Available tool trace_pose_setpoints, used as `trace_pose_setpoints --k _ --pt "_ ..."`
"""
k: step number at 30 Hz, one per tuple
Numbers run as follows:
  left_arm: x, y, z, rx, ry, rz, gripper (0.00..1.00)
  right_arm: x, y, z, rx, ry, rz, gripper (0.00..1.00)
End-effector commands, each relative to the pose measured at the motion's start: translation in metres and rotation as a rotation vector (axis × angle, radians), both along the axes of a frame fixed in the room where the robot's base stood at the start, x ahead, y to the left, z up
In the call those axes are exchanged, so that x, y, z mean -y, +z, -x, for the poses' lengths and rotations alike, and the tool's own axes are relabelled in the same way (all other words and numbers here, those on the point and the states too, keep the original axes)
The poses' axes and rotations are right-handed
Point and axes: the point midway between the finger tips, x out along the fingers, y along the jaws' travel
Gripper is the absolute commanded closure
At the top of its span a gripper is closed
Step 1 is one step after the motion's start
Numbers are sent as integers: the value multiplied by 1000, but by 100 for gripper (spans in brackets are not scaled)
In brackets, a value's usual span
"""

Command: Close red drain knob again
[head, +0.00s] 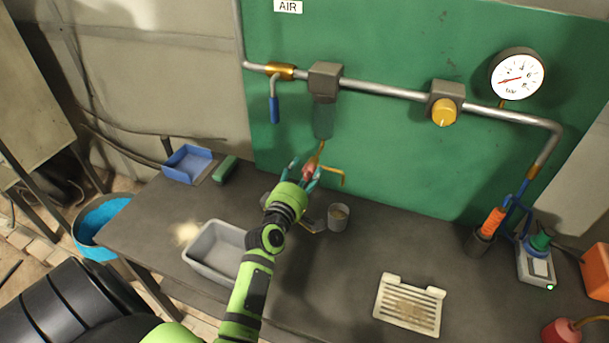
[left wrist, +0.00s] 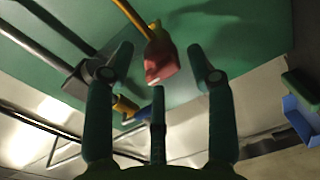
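The red drain knob (head: 311,167) hangs on a thin brass stem below the grey-green filter bowl (head: 324,120), in front of the green panel. In the left wrist view the red knob (left wrist: 159,62) shows close up at the end of its yellow stem. My left gripper (head: 304,175) is at the knob, its fingers spread. In the left wrist view my left gripper (left wrist: 160,75) is open, with the knob between and just beyond the fingertips and visible gaps on both sides. Whether any finger touches it I cannot tell. My right gripper is not in view.
A bent yellow tube (head: 334,169) sits right beside the knob. Below are a grey cup (head: 338,219) and a grey tray (head: 213,253) on the dark bench. A blue-handled valve (head: 275,108), yellow regulator knob (head: 444,113) and gauge (head: 517,74) line the pipe above.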

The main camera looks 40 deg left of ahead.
Motion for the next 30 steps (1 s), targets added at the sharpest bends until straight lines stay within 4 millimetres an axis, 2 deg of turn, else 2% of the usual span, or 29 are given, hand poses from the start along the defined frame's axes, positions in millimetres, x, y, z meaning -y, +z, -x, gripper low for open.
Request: trace_pose_setpoints --k 5,8,21,25,30 --pt "2 -3 2 -5 -3 1 45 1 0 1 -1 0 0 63" --pt "4 -3 9 -8 -3 1 45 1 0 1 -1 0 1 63" --pt "23 2 92 -6 -2 2 45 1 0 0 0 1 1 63" --pt "26 3 108 -4 -1 1 45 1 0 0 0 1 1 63" --pt "28 4 116 -2 -1 2 45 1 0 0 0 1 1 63"
